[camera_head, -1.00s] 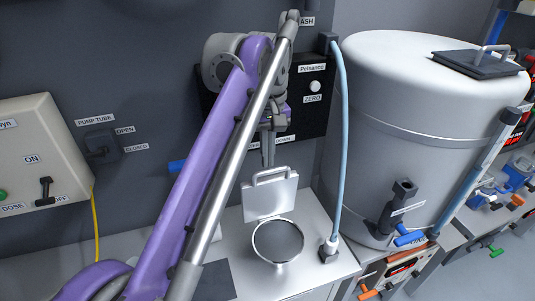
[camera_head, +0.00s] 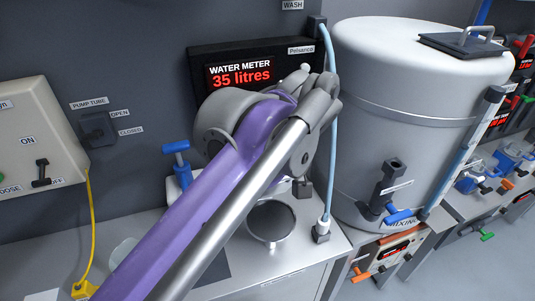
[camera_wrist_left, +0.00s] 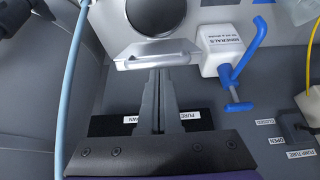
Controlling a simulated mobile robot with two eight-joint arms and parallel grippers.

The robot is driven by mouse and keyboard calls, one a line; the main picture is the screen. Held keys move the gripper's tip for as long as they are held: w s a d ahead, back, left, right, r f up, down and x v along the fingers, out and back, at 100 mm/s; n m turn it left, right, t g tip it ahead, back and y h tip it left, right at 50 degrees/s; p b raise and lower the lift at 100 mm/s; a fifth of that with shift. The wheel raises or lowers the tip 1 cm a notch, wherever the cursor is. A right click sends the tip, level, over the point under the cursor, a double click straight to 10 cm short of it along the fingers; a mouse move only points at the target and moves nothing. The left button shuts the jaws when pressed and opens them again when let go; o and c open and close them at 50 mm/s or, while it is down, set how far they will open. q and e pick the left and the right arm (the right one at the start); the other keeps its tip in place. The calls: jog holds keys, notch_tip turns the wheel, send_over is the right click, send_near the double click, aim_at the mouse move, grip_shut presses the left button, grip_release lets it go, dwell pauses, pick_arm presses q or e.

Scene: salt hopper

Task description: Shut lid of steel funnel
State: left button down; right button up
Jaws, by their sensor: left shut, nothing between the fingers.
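The steel funnel (camera_head: 271,221) is set in the grey worktop in the head view, its round dark mouth uncovered. Its lid is hidden behind my left arm there. In the left wrist view the funnel mouth (camera_wrist_left: 154,15) is at the top, and the pale lid (camera_wrist_left: 157,54) with its bar handle stands raised beside it. My left gripper (camera_wrist_left: 160,74) is shut and empty, its fingertips close to the lid; I cannot tell whether they touch. My right gripper is not in view.
A large grey tank (camera_head: 400,120) stands to the right. A pale blue hose (camera_head: 333,140) runs down beside the funnel. A white minerals box (camera_wrist_left: 220,50) with a blue handle is near the fingers. The water meter panel (camera_head: 240,75) is behind my arm.

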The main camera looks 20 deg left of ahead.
pick_arm(q)
jog(key=s+d+f+t+y+b, duration=0.3)
jog(key=s+f+t+b, duration=0.1)
jog(key=f, duration=0.4)
jog(key=s+d+f+t+y+b, duration=0.3)
jog(key=s+f+t+b, duration=0.1)
jog(key=f, duration=0.5)
jog(key=shift+s+d+f+t+b, duration=0.2)
jog(key=shift+s+f+t+b, duration=0.15)
jog(key=shift+s, duration=0.35)
jog(key=shift+s, duration=0.1)
